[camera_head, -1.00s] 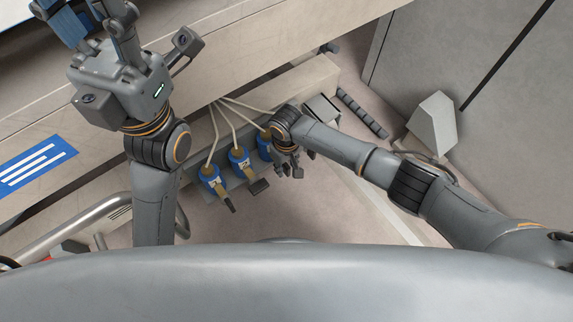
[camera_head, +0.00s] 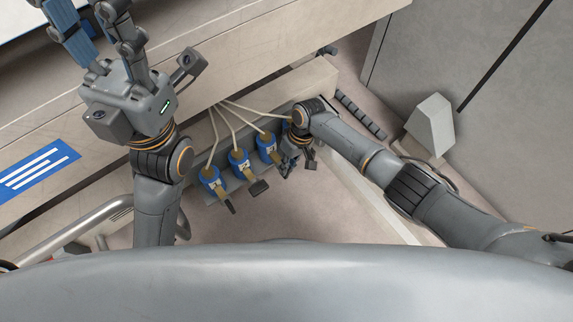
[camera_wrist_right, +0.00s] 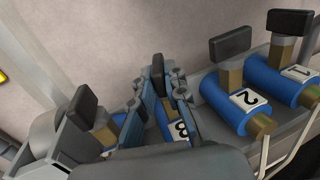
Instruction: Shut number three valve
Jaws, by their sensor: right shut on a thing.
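Blue valves with numbered labels sit in a row on a ledge. In the wrist view, valve one (camera_wrist_right: 287,82), valve two (camera_wrist_right: 235,100) and the third valve (camera_wrist_right: 180,130) run from right to left. The third valve's label is partly covered; it also shows in the head view (camera_head: 266,148). My right gripper (camera_head: 290,168) is at this valve's lever. In the wrist view its fingers (camera_wrist_right: 160,85) close around the dark-tipped lever (camera_wrist_right: 158,70). My left gripper (camera_head: 82,12) is open and empty above the bench at upper left.
A fourth blue valve (camera_wrist_right: 130,128) stands close beside the right gripper, on the left in the wrist view. Pale hoses (camera_head: 228,118) run to the valves. A metal pipe rail (camera_head: 75,228) lies lower left; a grey wedge-shaped box (camera_head: 432,122) stands at right.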

